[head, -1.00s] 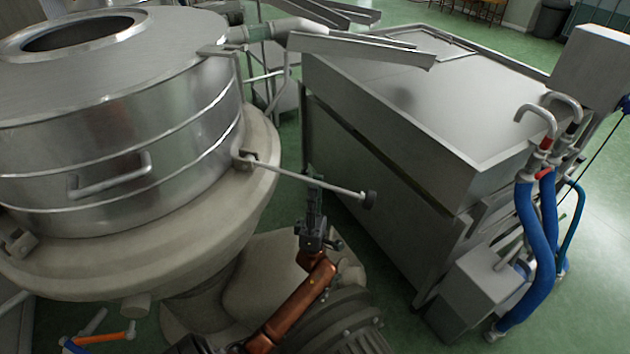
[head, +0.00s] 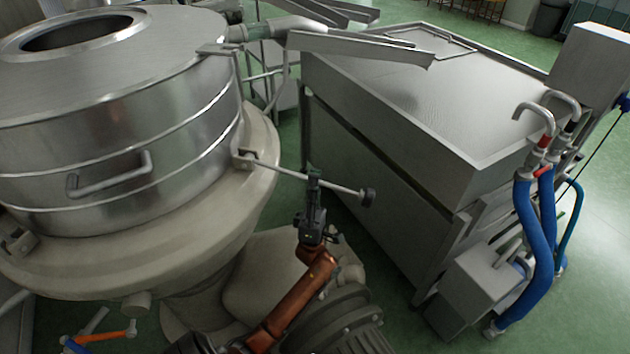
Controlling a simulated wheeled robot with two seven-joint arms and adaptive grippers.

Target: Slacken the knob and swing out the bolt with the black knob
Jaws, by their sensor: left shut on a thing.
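The swing bolt (head: 343,189) is a thin metal rod. It is joined to a bracket (head: 243,158) on the side of the steel vessel (head: 110,130) and sticks out to the right, away from the wall. Its black knob (head: 368,198) sits at the free outer end. My left gripper (head: 314,180) reaches up from below and is shut on the rod, between the bracket and the knob, nearer the knob. The fingers partly cover the rod there. My right gripper is not in view.
A large steel tank (head: 400,110) stands close behind and right of the knob. A metal chute (head: 360,48) extends above it. Blue hoses (head: 530,245) stand at the right. A handle (head: 110,175) juts from the vessel. A motor-like housing (head: 335,320) lies below the gripper.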

